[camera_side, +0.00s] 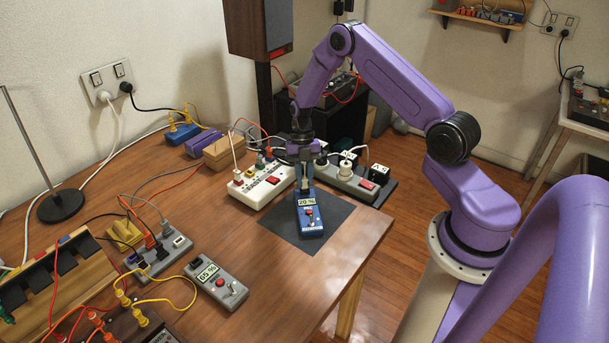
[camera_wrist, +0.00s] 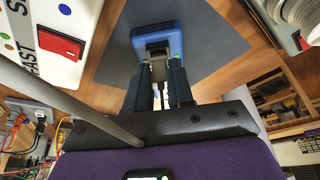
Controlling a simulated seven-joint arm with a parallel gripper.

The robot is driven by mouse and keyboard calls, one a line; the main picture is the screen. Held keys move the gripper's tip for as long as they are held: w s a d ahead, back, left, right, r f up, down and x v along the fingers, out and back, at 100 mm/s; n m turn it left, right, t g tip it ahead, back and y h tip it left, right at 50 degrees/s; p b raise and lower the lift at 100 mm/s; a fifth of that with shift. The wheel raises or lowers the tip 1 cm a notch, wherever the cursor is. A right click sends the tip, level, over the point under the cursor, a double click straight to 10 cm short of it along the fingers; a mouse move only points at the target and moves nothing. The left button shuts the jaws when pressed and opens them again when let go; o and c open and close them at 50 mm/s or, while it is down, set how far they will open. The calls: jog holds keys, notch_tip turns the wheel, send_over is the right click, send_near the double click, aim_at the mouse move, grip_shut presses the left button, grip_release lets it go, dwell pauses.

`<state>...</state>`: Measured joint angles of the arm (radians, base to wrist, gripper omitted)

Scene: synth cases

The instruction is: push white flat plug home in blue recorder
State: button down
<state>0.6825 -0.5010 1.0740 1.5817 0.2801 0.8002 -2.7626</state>
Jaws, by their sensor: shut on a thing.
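The blue recorder (camera_side: 311,216) lies on a dark mat, its display and red control facing up. Its blue end also shows in the wrist view (camera_wrist: 176,32). My gripper (camera_side: 305,186) points down at the recorder's far end in the side view. In the wrist view my gripper (camera_wrist: 160,78) is shut on a small pale piece between its fingertips, which I take for the white flat plug (camera_wrist: 158,69). The plug is mostly hidden by the fingers, close against the recorder's end. I cannot tell how deep it sits.
A white power strip (camera_side: 263,187) lies left of the recorder and a grey one (camera_side: 346,180) behind it. A grey meter (camera_side: 217,284) lies at front left. The dark mat (camera_side: 338,211) has bare room. A pale cable (camera_wrist: 75,103) crosses the wrist view.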

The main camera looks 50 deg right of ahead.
jog(key=shift+f, duration=0.3)
jog(key=c, duration=0.9)
grip_release()
jog(key=v, duration=1.7)
jog(key=shift+r, duration=0.2)
jog(key=shift+w+d, duration=0.1)
